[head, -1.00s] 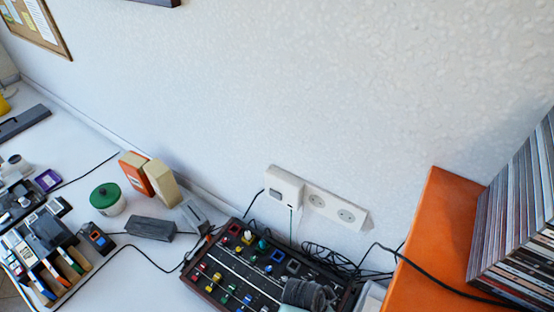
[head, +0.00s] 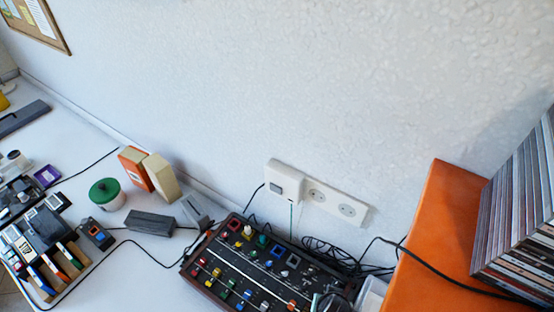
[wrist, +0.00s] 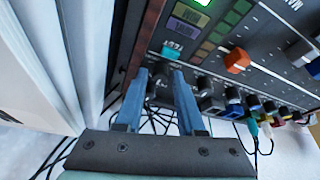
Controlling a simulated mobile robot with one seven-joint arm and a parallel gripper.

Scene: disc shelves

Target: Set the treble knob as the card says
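The mixer (head: 272,262) is a dark panel with several coloured knobs, buttons and sliders, at the lower middle of the head view. The wrist view shows part of its panel (wrist: 212,62) close up, tilted, with an orange knob (wrist: 237,60) and a teal button (wrist: 171,49). My gripper (wrist: 160,72) has its two blue fingers apart. A black knob-like part (wrist: 158,88) shows between them; I cannot tell whether they touch it. I cannot read which knob is treble. No card is readable; papers on the cork board (head: 38,22) are cut off.
Loose black cables lie behind the mixer, below a white wall socket strip (head: 330,202). An orange shelf (head: 425,240) with stacked disc cases (head: 520,225) stands at the right. A grey block (head: 150,222) and a green-lidded jar (head: 105,194) are left of the mixer.

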